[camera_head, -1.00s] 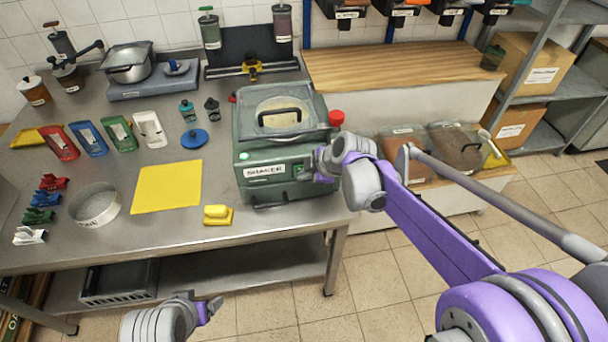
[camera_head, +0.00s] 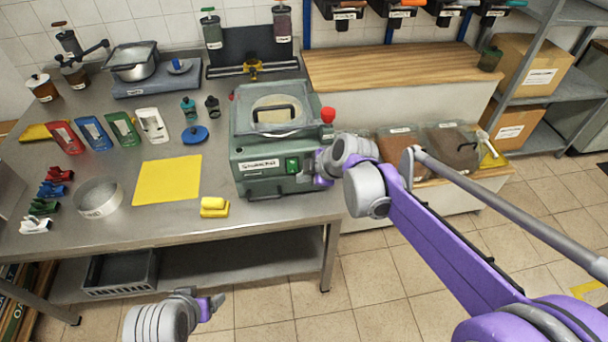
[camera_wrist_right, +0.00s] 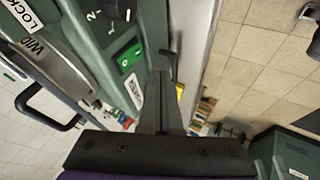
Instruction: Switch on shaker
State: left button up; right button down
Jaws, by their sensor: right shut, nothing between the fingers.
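The shaker (camera_head: 250,178) is a dark green machine with a clamped lid, at the table's right front edge. Its label is blurred in the head view. A bright green switch (camera_head: 292,165) is on its front face, and it also shows in the right wrist view (camera_wrist_right: 131,57). My right gripper (camera_head: 319,180) is just right of the switch, apart from it in the head view. In the right wrist view its fingers (camera_wrist_right: 161,78) are together and empty. My left gripper (camera_head: 211,305) hangs in front of the table, low in the head view; its finger gap is unclear.
A red knob (camera_head: 328,114) is at the shaker's right side. A yellow mat (camera_head: 167,180), a yellow block (camera_head: 214,207) and a round sieve (camera_head: 98,199) are to its left. A wooden counter (camera_head: 395,68) stands behind at right.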

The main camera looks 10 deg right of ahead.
pick_arm(q)
jog(key=shift+w+a+r, duration=0.25)
jog(key=shift+w+r, duration=0.05)
jog(key=shift+w, duration=0.1)
pick_arm(e)
jog(key=v, duration=0.7)
jog(key=shift+w+r, duration=0.2)
jog(key=shift+r, duration=0.35)
pick_arm(q)
jog(key=f+b, duration=0.1)
jog(key=f, duration=0.1)
jog(key=s+f+b, duration=0.1)
jog(key=f+b, duration=0.1)
jog(key=shift+s+f, duration=0.1)
pick_arm(e)
jog(key=shift+s+d+f+g, duration=0.15)
jog(key=shift+f+g, duration=0.15)
jog(key=shift+f, duration=0.5)
